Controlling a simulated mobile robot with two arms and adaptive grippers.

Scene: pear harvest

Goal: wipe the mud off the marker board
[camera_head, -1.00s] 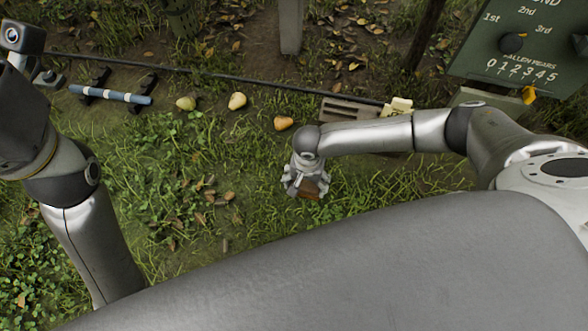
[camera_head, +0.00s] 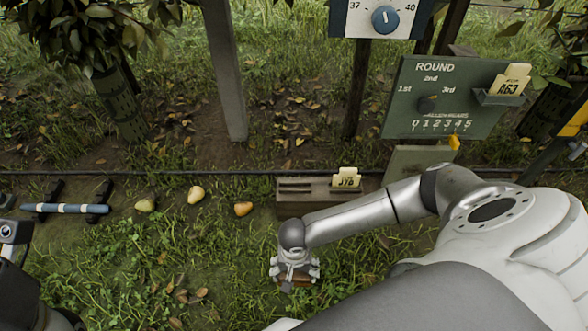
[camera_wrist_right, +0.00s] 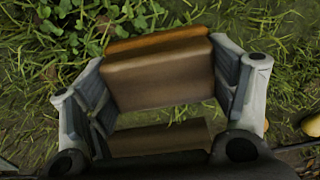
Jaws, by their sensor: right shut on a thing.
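The green board (camera_head: 400,75) stands at the upper right in the head view, lettered "ROUND", "1st", "2nd", "3rd" and a row of numbers.
A low wooden box (camera_head: 305,202) with a yellow tag (camera_head: 346,178) lies between gripper and board. A plain panel (camera_head: 408,163) stands below the board. Several pears (camera_head: 195,195) lie on the grass left. A post (camera_head: 222,70) and a dial sign (camera_head: 352,20) stand behind.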

